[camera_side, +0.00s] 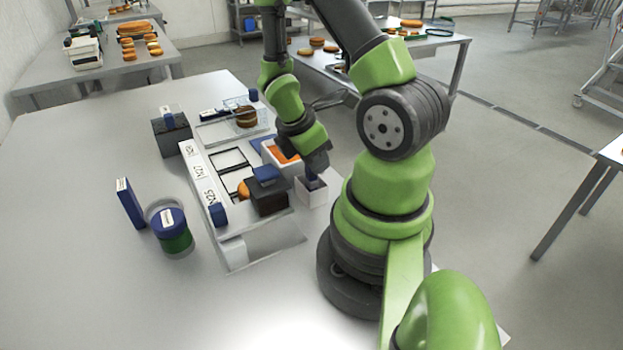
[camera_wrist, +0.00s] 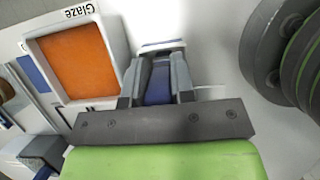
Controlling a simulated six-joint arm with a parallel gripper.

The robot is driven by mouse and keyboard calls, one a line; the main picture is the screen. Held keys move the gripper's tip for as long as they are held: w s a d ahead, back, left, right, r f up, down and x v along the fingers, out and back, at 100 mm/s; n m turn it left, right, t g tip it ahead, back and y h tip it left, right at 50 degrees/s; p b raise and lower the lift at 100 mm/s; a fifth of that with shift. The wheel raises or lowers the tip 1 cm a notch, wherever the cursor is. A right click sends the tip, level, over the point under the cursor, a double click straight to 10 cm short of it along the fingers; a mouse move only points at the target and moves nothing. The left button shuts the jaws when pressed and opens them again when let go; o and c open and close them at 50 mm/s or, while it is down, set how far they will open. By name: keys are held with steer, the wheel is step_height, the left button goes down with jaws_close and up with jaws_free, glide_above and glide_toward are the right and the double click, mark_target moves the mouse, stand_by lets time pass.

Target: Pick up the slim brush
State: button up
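A blue piece, which looks like the handle of the slim brush (camera_wrist: 158,86), stands between my two fingers in the wrist view. It fills the gap between them with no visible space. My gripper (camera_wrist: 157,78) points down and appears shut on it. In the side view my gripper (camera_side: 316,163) is low over a small white open box (camera_side: 312,194), and a bit of blue shows at the box. The brush's lower end is hidden in the box, and its bristles are not visible.
A white tray with orange glaze (camera_wrist: 75,60) sits close beside my gripper. A dark box with a blue block (camera_side: 268,200) stands nearby. A long white labelled rail (camera_side: 203,185) crosses the table, with a blue and green jar (camera_side: 172,232) beyond.

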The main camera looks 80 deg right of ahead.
jaws_close()
steer(key=shift+r, duration=0.1)
step_height(320, 180, up, 9)
steer(key=shift+f, duration=0.2)
steer(key=shift+w+r, duration=0.1)
steer(key=shift+r, duration=0.25)
steer(key=shift+w+r, duration=0.2)
steer(key=shift+w, duration=0.05)
steer(key=w+a+m+g+y, duration=0.1)
steer(key=w+a+m+y, duration=0.2)
steer(key=w+a+m, duration=0.6)
steer(key=w+a+r, duration=0.1)
steer(key=w+a, duration=0.3)
steer(key=a, duration=0.2)
steer(key=shift+w, duration=0.15)
